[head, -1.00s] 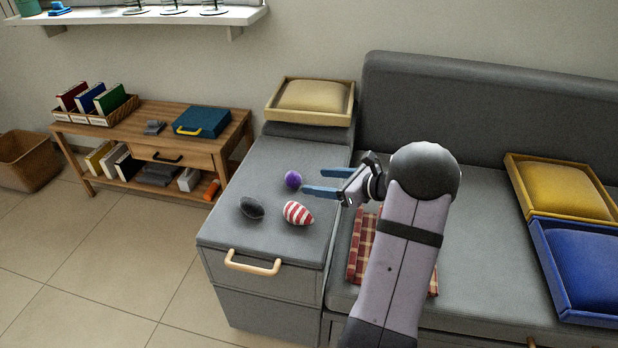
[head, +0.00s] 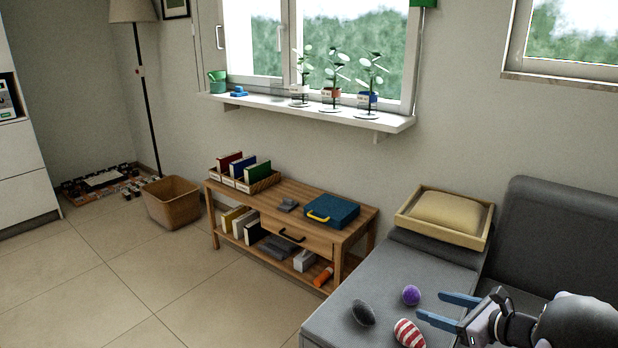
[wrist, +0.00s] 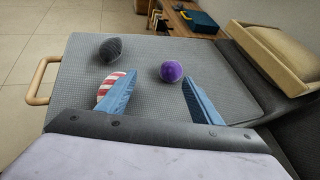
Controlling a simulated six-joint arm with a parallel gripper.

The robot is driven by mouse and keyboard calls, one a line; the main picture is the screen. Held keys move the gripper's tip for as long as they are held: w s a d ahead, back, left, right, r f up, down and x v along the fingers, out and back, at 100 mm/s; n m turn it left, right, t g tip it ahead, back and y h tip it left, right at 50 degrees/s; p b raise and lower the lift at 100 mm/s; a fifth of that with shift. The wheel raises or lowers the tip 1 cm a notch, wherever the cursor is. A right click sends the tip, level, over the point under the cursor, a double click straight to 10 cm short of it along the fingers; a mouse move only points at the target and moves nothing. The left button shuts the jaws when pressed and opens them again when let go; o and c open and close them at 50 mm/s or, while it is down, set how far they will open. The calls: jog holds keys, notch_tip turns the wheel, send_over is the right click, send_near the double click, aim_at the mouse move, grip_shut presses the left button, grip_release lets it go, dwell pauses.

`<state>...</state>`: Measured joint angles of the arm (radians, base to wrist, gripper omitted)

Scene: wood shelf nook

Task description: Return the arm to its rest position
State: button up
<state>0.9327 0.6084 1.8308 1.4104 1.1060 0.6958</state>
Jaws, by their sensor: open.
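My gripper (head: 440,309) is at the lower right of the head view, with its two blue fingers apart and nothing between them. It is above the grey padded top of a drawer unit (head: 345,300). The wrist view also shows my gripper (wrist: 155,100) open over that top. A purple ball (head: 411,295) lies just beyond the fingers, and it also shows in the wrist view (wrist: 171,71). A red-and-white striped egg-shaped object (head: 408,333) lies near the fingers, partly hidden by one in the wrist view. A dark grey egg-shaped object (head: 363,313) lies to its left.
A yellow cushion in a wooden tray (head: 400,224) stands behind the grey top. A grey bench back (head: 540,225) rises at right. A low wooden table (head: 290,198) holds books and a teal case (head: 333,211). A brown bin (head: 172,205) stands on open tiled floor at left.

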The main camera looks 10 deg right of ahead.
jog(key=a+n, duration=0.1)
jog(key=a, duration=0.1)
jog(key=a+n+g, duration=0.1)
jog(key=a, duration=0.2)
jog(key=a+n+g, duration=0.1)
jog(key=a, duration=0.1)
jog(key=shift+a+r+n+y, duration=0.3)
jog(key=shift+a+r+n, duration=0.05)
jog(key=shift+a+n, duration=0.05)
jog(key=s+a+f+n+g, duration=0.4)
jog(key=s+a+n+g, duration=0.35)
jog(key=a, duration=0.55)
jog(key=s+a+f+n+g+h+b, duration=0.1)
jog(key=s+a+f+n+h, duration=0.15)
jog(key=s+n, duration=0.6)
jog(key=s+a+f+n+g+h+b, duration=0.15)
jog(key=s+n+h, duration=0.25)
jog(key=s+n, duration=0.5)
notch_tip(320, 180, up, 34)
jog(key=w+n+p, duration=0.1)
jog(key=p, duration=3.4)
notch_tip(320, 180, down, 72)
jog(key=b, duration=7.2)
jog(key=shift+w+d, duration=0.2)
jog(key=shift+d, duration=0.05)
